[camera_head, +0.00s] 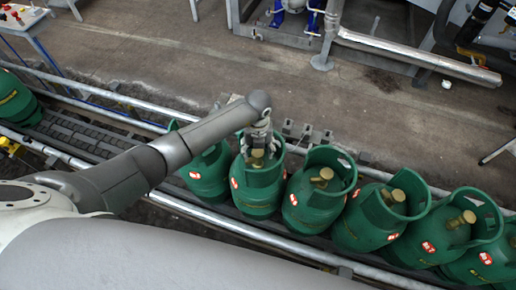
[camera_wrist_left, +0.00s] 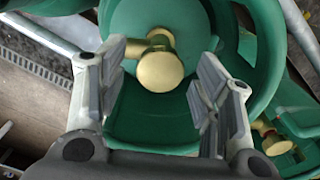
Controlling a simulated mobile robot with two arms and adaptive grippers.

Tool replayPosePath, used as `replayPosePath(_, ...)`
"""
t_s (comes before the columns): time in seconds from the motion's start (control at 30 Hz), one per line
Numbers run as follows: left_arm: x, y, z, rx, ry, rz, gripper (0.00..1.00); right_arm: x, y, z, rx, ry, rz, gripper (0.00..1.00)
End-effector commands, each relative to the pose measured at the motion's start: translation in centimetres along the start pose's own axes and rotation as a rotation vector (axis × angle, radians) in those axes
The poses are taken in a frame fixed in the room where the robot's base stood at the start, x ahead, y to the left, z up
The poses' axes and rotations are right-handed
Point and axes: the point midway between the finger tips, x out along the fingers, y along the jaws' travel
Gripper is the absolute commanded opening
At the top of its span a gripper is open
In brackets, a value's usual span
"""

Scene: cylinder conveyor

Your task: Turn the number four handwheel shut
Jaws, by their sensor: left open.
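A green gas cylinder (camera_head: 256,190) stands upright in the row with a round brass handwheel (camera_head: 257,155) inside its collar. My left gripper (camera_head: 262,142) reaches down over this cylinder's collar from above. In the left wrist view the brass handwheel (camera_wrist_left: 160,71) shows between the two spread fingers of the left gripper (camera_wrist_left: 158,64), with a gap on both sides. The gripper is open and holds nothing. The cylinder's small red label (camera_head: 234,183) is too small to read surely. My right gripper is not in view.
Several like green cylinders (camera_head: 318,195) stand close together on the conveyor, with rails (camera_head: 230,225) along it. Another cylinder (camera_head: 15,100) is at far left. A neighbouring handwheel (camera_wrist_left: 277,146) shows at lower right in the wrist view. The concrete floor behind is mostly clear.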

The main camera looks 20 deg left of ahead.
Motion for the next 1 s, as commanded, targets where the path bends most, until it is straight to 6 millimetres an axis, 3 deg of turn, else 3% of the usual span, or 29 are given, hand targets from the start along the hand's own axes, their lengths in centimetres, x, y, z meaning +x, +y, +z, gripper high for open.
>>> replayPosePath(0.03, 0.0, 0.0, 0.0, 0.000, 0.000, 0.000, 0.59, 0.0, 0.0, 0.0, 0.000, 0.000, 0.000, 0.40)
replayPosePath(0.4, -0.1, 0.0, 0.0, 0.000, 0.000, 0.000, 0.14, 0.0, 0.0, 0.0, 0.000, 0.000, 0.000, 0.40)
replayPosePath(0.73, 0.0, 0.0, 0.1, 0.055, -0.001, 0.000, 0.14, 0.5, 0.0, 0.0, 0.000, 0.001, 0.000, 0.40)
replayPosePath(1.0, 0.2, 0.0, 0.1, 0.236, -0.003, 0.001, 0.14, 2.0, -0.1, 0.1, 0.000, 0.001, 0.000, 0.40)
